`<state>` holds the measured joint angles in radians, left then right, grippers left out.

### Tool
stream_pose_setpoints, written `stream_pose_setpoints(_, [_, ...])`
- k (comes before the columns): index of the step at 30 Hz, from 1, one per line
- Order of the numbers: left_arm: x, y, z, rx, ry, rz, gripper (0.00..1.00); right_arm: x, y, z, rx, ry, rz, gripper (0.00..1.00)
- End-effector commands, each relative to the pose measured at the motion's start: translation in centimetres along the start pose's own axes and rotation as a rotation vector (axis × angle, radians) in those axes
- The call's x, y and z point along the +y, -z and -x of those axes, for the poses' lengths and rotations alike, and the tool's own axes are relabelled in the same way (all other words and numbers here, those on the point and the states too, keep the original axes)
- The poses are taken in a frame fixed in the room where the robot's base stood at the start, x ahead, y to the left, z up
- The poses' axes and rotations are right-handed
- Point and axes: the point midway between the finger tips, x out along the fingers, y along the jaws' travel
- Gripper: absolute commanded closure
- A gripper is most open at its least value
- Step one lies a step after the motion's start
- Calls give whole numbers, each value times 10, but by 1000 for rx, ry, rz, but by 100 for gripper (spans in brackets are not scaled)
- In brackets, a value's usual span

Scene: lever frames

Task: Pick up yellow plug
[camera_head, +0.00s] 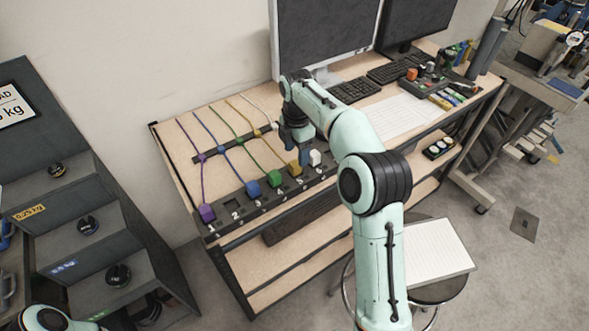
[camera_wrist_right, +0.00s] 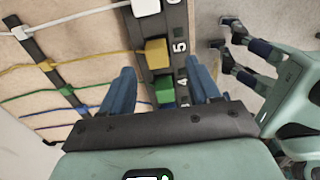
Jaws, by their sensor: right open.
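The yellow plug (camera_head: 294,168) sits in the dark numbered socket strip (camera_head: 232,212) along the table's front edge, between the green plug (camera_head: 274,179) and the white plug (camera_head: 315,158). A yellow cable runs back from it. In the right wrist view the yellow plug (camera_wrist_right: 155,53) lies beside the number 5, just beyond the fingertips. My right gripper (camera_head: 295,146) is open and empty above the strip, close to the yellow plug. Its blue fingers (camera_wrist_right: 162,77) stand apart, with the green plug (camera_wrist_right: 165,92) showing between them. My left gripper is out of view.
The blue plug (camera_head: 253,188) and purple plug (camera_head: 207,213) sit further left on the strip. Cables pass through a dark rail (camera_head: 211,154) behind. A monitor (camera_head: 322,38), keyboard (camera_head: 356,90) and a tray of coloured items (camera_head: 440,88) stand behind and right.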

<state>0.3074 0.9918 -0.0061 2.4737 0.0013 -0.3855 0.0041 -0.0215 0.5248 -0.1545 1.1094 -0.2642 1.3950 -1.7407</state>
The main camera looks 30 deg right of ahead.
Motion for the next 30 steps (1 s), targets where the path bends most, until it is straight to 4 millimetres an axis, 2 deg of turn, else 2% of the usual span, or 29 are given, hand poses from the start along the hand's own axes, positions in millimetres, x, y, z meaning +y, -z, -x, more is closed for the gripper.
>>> stream_pose_setpoints(1, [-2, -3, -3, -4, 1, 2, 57, -2, 0, -8, 0, 4, 0, 38])
stream_pose_setpoints(7, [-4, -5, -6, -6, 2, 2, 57, 0, 1, -21, 0, 3, 0, 38])
stream_pose_setpoints(15, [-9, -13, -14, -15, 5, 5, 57, 3, 2, -59, 1, 2, 0, 38])
stream_pose_setpoints(24, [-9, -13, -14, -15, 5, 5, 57, 4, 2, -63, 0, -1, 0, 38])
stream_pose_setpoints(25, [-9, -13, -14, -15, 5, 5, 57, 4, 2, -63, 0, -1, 0, 45])
stream_pose_setpoints(27, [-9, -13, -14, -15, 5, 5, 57, 4, 2, -63, 0, -2, 0, 68])
stream_pose_setpoints(30, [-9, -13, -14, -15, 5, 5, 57, 4, 2, -63, 0, -1, 0, 94])
